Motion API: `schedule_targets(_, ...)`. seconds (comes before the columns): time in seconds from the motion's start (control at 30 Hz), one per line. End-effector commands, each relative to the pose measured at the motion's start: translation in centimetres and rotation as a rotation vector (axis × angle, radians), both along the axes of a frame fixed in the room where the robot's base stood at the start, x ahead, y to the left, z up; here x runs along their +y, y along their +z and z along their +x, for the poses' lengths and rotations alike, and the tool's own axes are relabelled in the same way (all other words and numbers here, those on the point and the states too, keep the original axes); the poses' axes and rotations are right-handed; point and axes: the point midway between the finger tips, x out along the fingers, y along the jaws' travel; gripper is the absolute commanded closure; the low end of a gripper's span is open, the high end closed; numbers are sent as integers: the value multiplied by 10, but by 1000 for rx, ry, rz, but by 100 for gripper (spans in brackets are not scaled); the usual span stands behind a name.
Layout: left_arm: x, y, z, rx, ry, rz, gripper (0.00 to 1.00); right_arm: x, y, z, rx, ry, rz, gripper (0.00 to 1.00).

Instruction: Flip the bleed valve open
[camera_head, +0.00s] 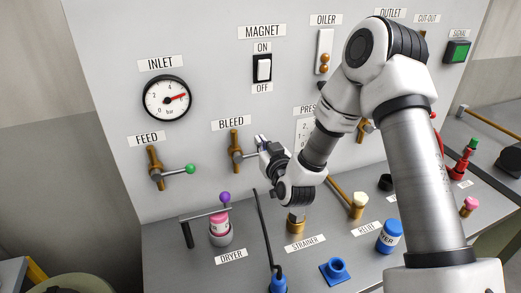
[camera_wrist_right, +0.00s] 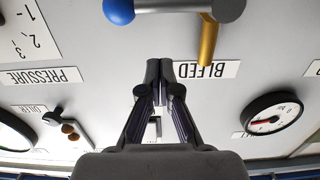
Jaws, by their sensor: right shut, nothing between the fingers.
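The bleed valve (camera_head: 235,151) is a brass fitting on the grey panel under the BLEED label (camera_head: 231,124). Its lever lies level and points right, partly hidden behind my right gripper (camera_head: 262,143) in the head view. In the right wrist view, which is upside down, the brass body (camera_wrist_right: 208,42), the grey lever (camera_wrist_right: 180,5) and its blue ball knob (camera_wrist_right: 118,10) show at the top edge. My right gripper (camera_wrist_right: 166,66) is shut and empty, with its fingertips near the lever. I cannot tell whether they touch it. My left gripper is not in view.
The feed valve (camera_head: 155,168) with a green knob is at the left, under the inlet gauge (camera_head: 167,98). The magnet switch (camera_head: 263,68) is above. On the bench below stand the dryer (camera_head: 220,230) with a purple-knobbed lever, the strainer (camera_head: 296,222) and a blue socket (camera_head: 335,269).

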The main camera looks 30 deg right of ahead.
Motion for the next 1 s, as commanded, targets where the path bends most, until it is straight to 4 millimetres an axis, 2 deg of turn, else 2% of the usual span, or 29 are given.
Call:
schedule_targets(0.1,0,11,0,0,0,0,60,-1,-20,4,5,0,-1,100)
schedule_targets(0.3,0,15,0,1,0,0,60,-1,-38,7,1,0,0,100)
schedule_targets(0.77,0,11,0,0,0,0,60,-2,-41,8,-4,-1,10,100)
schedule_targets(1.0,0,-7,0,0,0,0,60,-3,-49,18,-22,0,81,100)
